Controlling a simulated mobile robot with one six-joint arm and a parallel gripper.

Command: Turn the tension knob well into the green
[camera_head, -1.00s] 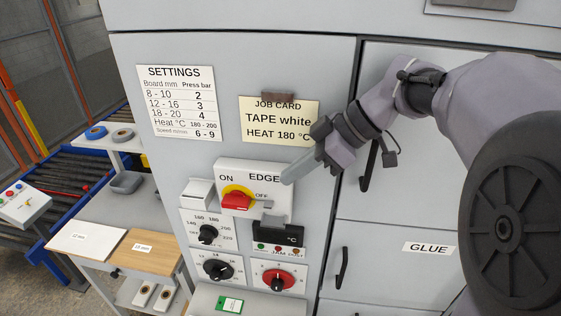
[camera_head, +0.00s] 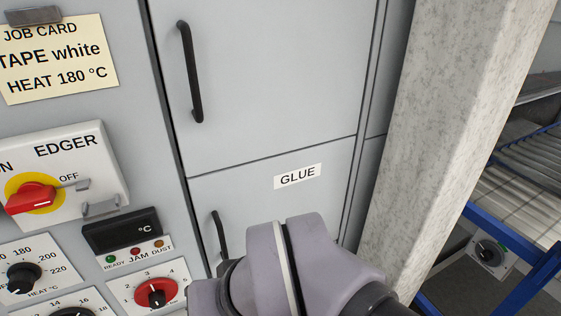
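At the right, low by the blue conveyor frame, a dark round knob (camera_head: 488,251) sits on a small pale plate. A little green shows at its edge. It is too small to read a label or tell where it points, so I cannot confirm it is the tension knob. My purple-grey arm crosses the bottom middle of the view, in front of the cabinet. My gripper's fingers are not in view.
The grey cabinet has a red EDGER switch (camera_head: 30,198), a red-ringed knob (camera_head: 156,293), a heat knob (camera_head: 24,278) and a GLUE door (camera_head: 290,210). A concrete pillar (camera_head: 440,140) stands between the cabinet and the blue-framed roller conveyor (camera_head: 480,218).

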